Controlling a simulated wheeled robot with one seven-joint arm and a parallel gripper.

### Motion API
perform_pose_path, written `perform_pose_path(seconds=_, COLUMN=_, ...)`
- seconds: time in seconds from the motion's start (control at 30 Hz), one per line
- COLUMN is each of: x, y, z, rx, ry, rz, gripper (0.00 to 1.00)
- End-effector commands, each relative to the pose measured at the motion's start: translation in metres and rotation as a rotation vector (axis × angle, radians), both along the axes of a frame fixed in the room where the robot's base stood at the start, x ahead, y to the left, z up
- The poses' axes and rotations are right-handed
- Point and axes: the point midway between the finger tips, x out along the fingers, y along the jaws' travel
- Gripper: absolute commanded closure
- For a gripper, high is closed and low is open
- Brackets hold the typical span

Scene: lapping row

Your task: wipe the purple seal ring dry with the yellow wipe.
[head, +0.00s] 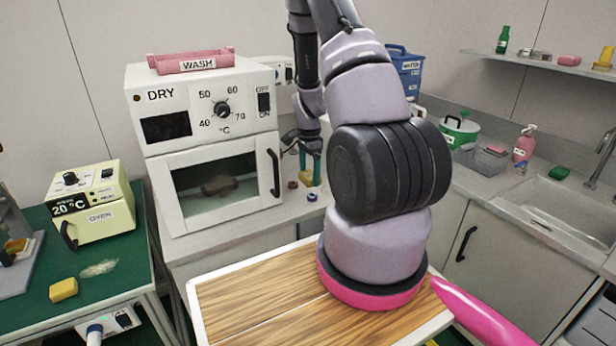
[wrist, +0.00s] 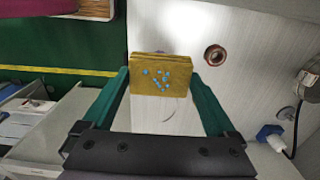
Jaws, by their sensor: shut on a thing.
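My gripper (head: 309,172) is over the pale counter right of the dryer. In the wrist view its teal fingers (wrist: 159,76) are shut on the yellow wipe (wrist: 157,68), a folded pad with several light-blue spots on its face. The wipe (head: 307,183) also shows low between the fingers in the head view. The purple seal ring (head: 311,197) lies on the counter just in front of the wipe in the head view. I cannot tell whether the wipe touches the counter.
A reddish-brown ring (head: 292,184) lies on the counter beside the wipe and shows in the wrist view (wrist: 214,55). The dryer (head: 205,125) stands close on the left, its door closed. A yellow block (head: 63,289) lies on the green bench.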

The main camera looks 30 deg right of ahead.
Motion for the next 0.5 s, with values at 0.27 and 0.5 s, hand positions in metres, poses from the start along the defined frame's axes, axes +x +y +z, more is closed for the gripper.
perform_pose_path(seconds=0.27, x=-0.001, y=-0.004, z=0.012, rx=0.0, ry=-0.001, rz=0.001, gripper=0.6)
perform_pose_path(seconds=0.5, x=-0.002, y=-0.008, z=0.02, rx=-0.001, ry=0.0, rz=0.001, gripper=0.6)
